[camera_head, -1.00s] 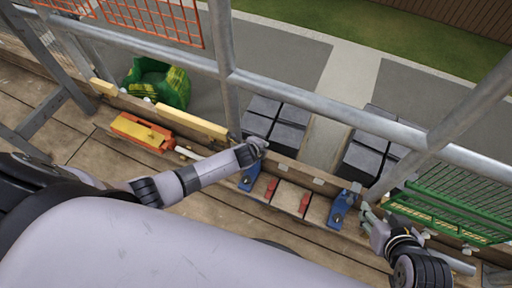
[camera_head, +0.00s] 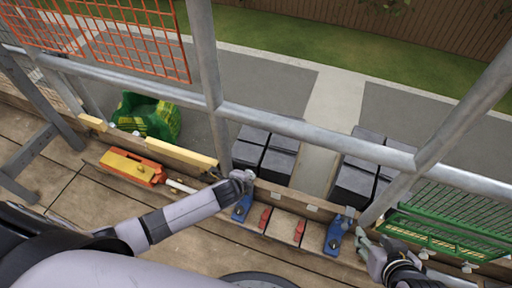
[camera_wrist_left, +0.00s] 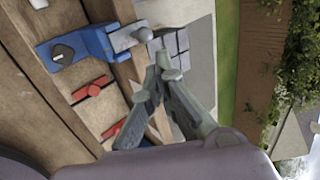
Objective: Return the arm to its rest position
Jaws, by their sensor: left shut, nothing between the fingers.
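My left arm reaches in from the left in the head view. Its gripper (camera_head: 241,178) is beside the wooden rail, just above the left blue clamp (camera_head: 242,208). In the left wrist view my left gripper (camera_wrist_left: 165,68) is shut, its fingertips together with nothing between them. A blue clamp (camera_wrist_left: 82,48) and red clips (camera_wrist_left: 92,89) show to its left there. My right gripper (camera_head: 366,242) is at the lower right, just right of the right blue clamp (camera_head: 337,235). Its finger opening is not clear.
Scaffold rails (camera_head: 300,126) and posts cross in front. Dark tile stacks (camera_head: 264,152) stand beyond the rail. An orange-yellow tool (camera_head: 133,166) lies on planks at left; a green bag (camera_head: 148,117) stands behind it. A green wire rack (camera_head: 440,230) is at right.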

